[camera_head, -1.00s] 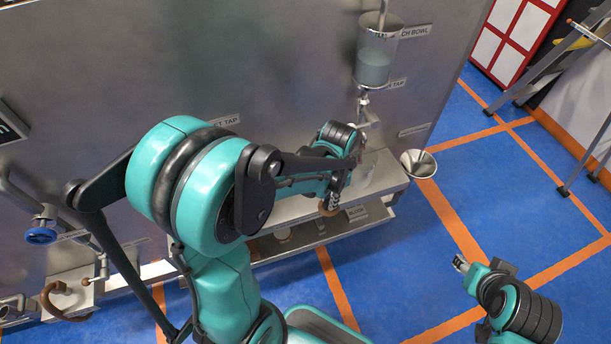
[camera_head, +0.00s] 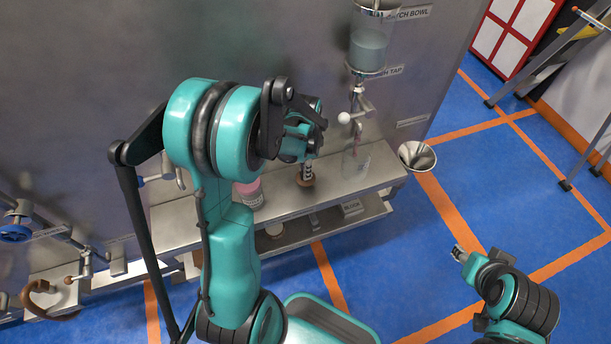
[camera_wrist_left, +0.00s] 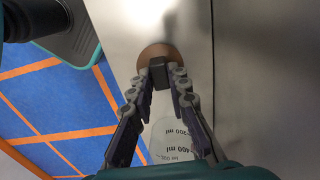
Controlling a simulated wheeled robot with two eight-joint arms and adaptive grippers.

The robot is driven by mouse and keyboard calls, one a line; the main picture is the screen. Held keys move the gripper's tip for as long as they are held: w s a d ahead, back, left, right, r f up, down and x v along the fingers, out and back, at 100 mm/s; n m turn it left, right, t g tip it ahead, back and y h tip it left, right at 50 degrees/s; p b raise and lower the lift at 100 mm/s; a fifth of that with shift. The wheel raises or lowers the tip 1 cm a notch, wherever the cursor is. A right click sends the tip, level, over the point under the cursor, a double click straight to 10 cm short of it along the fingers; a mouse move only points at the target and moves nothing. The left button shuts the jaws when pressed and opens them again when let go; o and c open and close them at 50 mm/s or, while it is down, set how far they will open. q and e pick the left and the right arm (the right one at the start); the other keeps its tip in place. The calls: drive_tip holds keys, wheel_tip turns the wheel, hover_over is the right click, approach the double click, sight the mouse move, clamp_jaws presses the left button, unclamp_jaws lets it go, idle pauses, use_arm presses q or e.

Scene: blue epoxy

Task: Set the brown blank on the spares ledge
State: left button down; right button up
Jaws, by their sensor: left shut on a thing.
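The brown blank (camera_head: 306,182) is a small brown disc at the tip of my left gripper (camera_head: 308,168), over the upper steel shelf (camera_head: 225,224). In the left wrist view the left gripper (camera_wrist_left: 160,75) is shut on a dark grip piece of the brown blank (camera_wrist_left: 158,50). I cannot tell whether the blank touches the shelf. No readable label marks the spares ledge; a lower steel shelf (camera_head: 320,230) runs under the upper one. My right gripper (camera_head: 460,253) is over the blue floor at the right, its fingers too small to judge.
A pink jar (camera_head: 249,192) stands left of the blank. A clear beaker (camera_head: 356,164) stands to its right, under the tap with a white knob (camera_head: 344,118). A metal funnel (camera_head: 417,157) is at the shelf's right end. The lower shelf bears a round pale piece (camera_head: 275,229) and a labelled block (camera_head: 350,207).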

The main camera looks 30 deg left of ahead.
sight(299, 176)
use_arm(q)
drive_tip(key=shift+f+b, duration=0.45)
drive_tip(key=shift+f, duration=1)
drive_tip(key=shift+f, duration=0.1)
drive_tip(key=c, duration=1.5)
unclamp_jaws()
drive_tip(key=shift+o, duration=0.2)
